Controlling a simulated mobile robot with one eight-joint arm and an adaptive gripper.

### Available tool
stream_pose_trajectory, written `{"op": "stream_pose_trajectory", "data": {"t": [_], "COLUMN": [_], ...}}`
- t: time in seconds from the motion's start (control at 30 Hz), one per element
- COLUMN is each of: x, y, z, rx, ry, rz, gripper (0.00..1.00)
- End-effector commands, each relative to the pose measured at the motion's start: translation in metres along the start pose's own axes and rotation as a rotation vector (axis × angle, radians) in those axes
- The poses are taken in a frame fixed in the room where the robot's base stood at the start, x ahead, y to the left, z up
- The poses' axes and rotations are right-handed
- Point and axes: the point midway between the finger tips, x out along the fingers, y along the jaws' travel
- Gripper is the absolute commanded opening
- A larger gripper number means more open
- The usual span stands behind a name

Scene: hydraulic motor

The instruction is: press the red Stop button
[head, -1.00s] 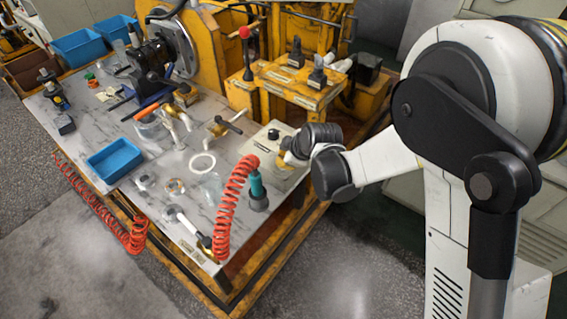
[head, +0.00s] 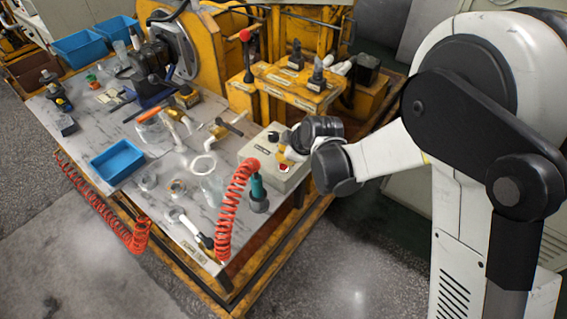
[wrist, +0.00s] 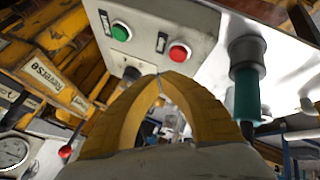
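The red Stop button (head: 284,168) is on the top of a pale control box at the table's right corner. In the wrist view the red button (wrist: 179,52) stands just beyond and slightly right of my fingertips. The green button (wrist: 121,32) is to its left on the same panel. My gripper (wrist: 160,78) has yellow curved fingers whose tips meet, with nothing between them. A gap appears between the tips and the red button; the exact distance cannot be told. In the head view my gripper (head: 289,153) is over the box, partly hidden by my wrist.
The control box (head: 252,152) also has a black knob (head: 273,136). A teal tool (head: 258,190) with a red coiled hose (head: 232,200) stands close to the box. Yellow machinery with levers (head: 290,85) is behind it. A blue tray (head: 117,160) lies farther left.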

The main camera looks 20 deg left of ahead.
Motion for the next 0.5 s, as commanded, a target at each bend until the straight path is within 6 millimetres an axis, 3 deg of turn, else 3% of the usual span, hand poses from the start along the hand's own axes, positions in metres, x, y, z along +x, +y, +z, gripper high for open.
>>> {"op": "stream_pose_trajectory", "data": {"t": [0.27, 0.5], "x": [-0.025, -0.027], "y": [0.013, 0.015], "z": [-0.013, -0.015], "rx": [0.0, 0.0], "ry": [0.0, 0.0], "rz": [0.0, 0.0], "gripper": [0.0, 0.0]}}
